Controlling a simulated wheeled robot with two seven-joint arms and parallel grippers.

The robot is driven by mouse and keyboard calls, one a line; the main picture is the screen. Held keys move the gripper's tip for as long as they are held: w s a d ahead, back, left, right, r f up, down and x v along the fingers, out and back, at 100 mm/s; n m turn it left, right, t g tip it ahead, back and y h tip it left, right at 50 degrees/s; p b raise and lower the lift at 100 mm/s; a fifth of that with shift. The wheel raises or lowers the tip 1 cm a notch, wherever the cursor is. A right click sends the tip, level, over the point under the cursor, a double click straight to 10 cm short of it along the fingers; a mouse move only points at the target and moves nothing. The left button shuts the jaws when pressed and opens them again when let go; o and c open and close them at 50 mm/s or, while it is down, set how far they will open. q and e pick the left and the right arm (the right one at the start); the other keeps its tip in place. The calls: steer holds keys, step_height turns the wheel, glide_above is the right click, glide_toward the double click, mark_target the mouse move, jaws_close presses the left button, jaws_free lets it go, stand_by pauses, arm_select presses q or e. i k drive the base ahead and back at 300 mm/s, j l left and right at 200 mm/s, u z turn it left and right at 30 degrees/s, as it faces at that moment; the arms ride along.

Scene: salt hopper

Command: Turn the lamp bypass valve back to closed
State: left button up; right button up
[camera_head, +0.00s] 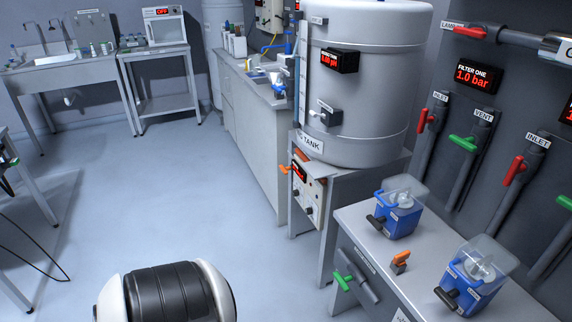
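A red valve handle (470,31) sits at the upper right, at the left end of a grey horizontal pipe (515,39). A label beside it starts with "LAMP"; the rest is hard to read. The handle points left, roughly in line with the pipe. Neither of my grippers is in view, so nothing of mine is seen near this valve.
A large tank (370,90) stands left of the valve wall. Red inlet handles (427,119) and a green vent handle (463,143) are below a display reading 1.0 bar (474,76). A bench (362,222) with two blue devices stands in front. Open floor (150,190) lies left.

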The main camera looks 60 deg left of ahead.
mark_target(342, 281)
steer(key=u, duration=1.35)
steer(key=j+z, duration=0.1)
steer(key=z, duration=0.3)
steer(key=i+j+z, duration=0.25)
steer(key=j, duration=0.3)
steer(key=j+z, duration=0.25)
steer(key=j, duration=0.35)
steer(key=i+j+z, duration=0.2)
steer(key=j, duration=0.4)
steer(key=k, duration=0.05)
